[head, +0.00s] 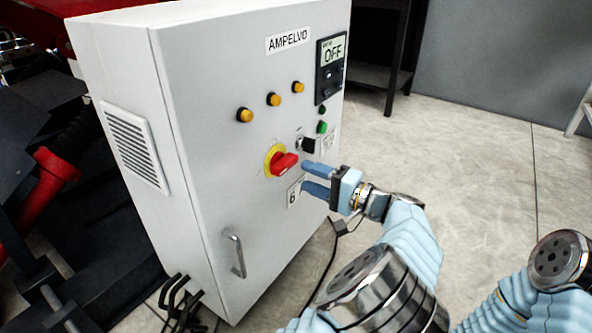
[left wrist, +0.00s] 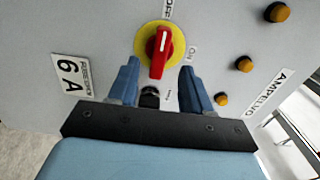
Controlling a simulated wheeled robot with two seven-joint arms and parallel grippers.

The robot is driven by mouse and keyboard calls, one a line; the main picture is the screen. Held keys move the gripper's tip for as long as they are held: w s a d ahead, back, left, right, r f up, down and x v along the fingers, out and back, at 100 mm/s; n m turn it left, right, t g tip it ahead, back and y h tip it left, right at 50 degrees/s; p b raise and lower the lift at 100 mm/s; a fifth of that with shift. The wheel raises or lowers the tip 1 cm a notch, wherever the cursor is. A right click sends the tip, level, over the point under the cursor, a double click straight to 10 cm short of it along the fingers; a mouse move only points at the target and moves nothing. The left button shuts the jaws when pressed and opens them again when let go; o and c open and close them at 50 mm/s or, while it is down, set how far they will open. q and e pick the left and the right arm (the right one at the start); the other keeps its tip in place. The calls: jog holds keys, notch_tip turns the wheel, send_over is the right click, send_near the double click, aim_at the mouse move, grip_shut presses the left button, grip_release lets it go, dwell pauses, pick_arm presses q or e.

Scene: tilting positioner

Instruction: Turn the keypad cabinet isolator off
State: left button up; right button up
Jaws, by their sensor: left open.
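The keypad cabinet (head: 215,200) is a light grey box labelled AMPELVO. Its isolator (head: 283,163) is a red rotary handle on a yellow round plate; it also shows in the left wrist view (left wrist: 159,52). There the handle lies in line with the OFF label at the top, with the ON label to its right. The keypad display (head: 333,52) reads OFF. My left gripper (head: 306,177) is open and empty, just right of the handle. In the left wrist view its fingers (left wrist: 159,75) stand on either side of the handle's lower end, apart from it. My right gripper is out of view.
A black key switch (head: 308,145) sits close to the isolator, with a green button (head: 322,127) above it. Several amber lamps (head: 273,100) and a door handle (head: 235,255) are on the front. Cables lie at the cabinet's foot.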

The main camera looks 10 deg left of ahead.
pick_arm(q)
jog(key=v, duration=0.8)
jog(key=shift+d, duration=0.1)
